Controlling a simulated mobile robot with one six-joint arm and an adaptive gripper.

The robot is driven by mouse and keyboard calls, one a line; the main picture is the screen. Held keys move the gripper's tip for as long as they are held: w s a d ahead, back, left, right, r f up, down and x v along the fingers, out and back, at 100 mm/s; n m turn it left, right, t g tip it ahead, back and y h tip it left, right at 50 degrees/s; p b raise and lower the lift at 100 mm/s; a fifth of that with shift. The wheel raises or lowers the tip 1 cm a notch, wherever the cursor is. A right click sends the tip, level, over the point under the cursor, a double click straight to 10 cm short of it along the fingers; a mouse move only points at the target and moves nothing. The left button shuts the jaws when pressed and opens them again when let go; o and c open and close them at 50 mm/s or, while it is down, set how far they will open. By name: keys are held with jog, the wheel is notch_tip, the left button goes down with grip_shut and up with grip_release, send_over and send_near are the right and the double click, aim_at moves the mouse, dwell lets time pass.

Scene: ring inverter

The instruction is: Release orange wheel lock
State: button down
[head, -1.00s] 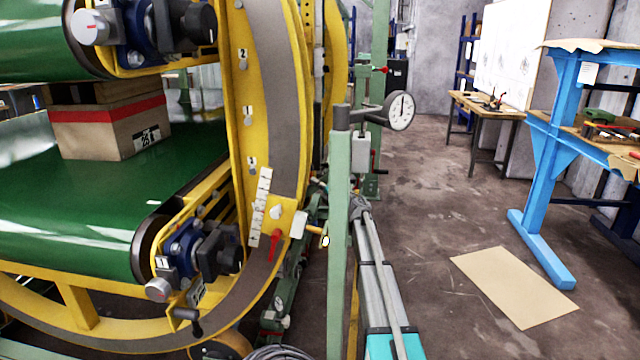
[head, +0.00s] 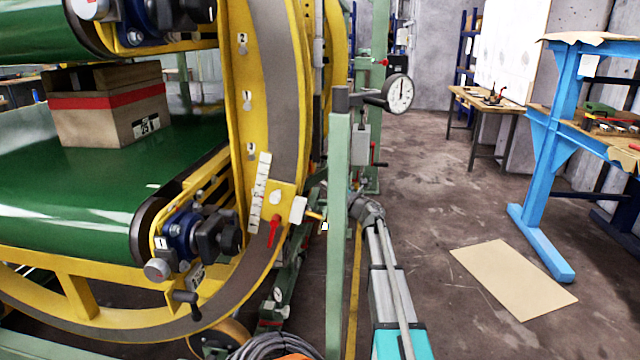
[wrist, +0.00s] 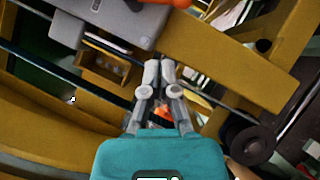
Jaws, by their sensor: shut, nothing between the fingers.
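The orange part of the wheel lock is not clear to me. A small orange piece (wrist: 161,113) shows behind my fingers in the wrist view, partly hidden by them. In the head view an orange patch (head: 292,354) is cut off by the bottom edge beside a cable coil, near a wheel under the yellow ring (head: 268,90). I cannot tell whether these are the same thing. My gripper (wrist: 159,72) is shut and empty, its tips over the yellow framework. Contact cannot be judged. The head view does not show the fingertips.
A red lever (head: 273,232) sits on the ring's yellow plate. A green post (head: 338,240) with a dial gauge (head: 398,93) stands close to my arm. A cardboard box (head: 108,115) rests on the green conveyor (head: 75,185). Floor on the right is mostly open.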

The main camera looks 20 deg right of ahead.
jog(key=shift+r+b+v, duration=0.2)
jog(key=shift+b+v, duration=0.2)
jog(key=shift+v, duration=2.35)
jog(key=shift+s+d, duration=0.1)
